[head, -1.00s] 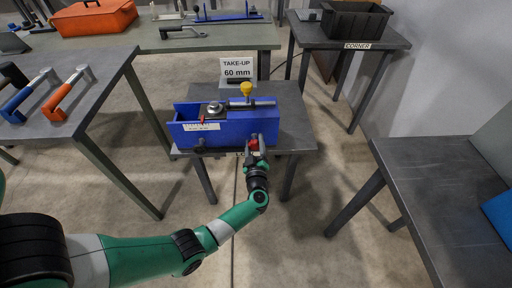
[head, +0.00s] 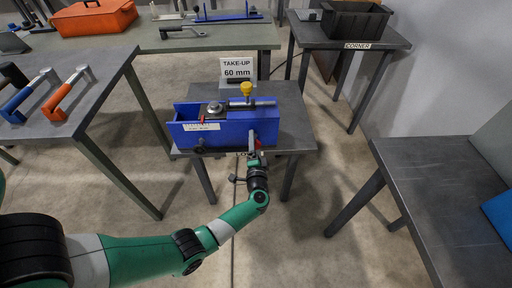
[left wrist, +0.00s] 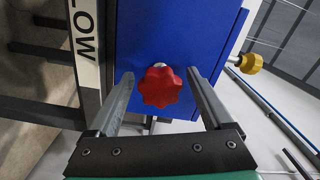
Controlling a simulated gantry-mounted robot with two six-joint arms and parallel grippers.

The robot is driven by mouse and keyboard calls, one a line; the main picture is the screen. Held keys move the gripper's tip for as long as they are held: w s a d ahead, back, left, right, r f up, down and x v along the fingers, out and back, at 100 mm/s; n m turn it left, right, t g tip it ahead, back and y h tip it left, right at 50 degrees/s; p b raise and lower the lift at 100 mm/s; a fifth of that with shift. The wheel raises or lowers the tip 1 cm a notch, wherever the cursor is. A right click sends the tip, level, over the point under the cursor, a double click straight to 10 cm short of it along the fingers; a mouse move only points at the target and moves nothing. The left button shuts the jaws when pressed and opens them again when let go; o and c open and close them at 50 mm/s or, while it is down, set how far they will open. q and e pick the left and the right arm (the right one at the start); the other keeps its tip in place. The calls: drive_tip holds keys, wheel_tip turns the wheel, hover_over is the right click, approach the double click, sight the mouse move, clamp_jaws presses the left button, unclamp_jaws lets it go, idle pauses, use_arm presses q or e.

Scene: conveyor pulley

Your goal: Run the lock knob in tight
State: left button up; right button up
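The blue take-up unit (head: 225,134) stands on a small dark table. A red star-shaped knob (left wrist: 161,87) is on its blue face in the left wrist view; in the head view my gripper mostly hides it. My left gripper (head: 254,146) is at the unit's near face, low on the right. In the left wrist view its two fingers are spread, one on each side of the red knob, with gaps showing. My right gripper is out of view.
A "TAKE-UP 60 mm" sign (head: 238,69) stands behind the unit. A left bench (head: 82,118) holds orange and blue handled tools. A black bin (head: 353,20) is on the back-right table. The right-hand table (head: 430,190) has clear space.

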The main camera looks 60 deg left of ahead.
use_arm(q)
drive_tip(key=shift+o, duration=1.3)
drive_tip(key=p+v, duration=0.5)
drive_tip(key=v, duration=0.2)
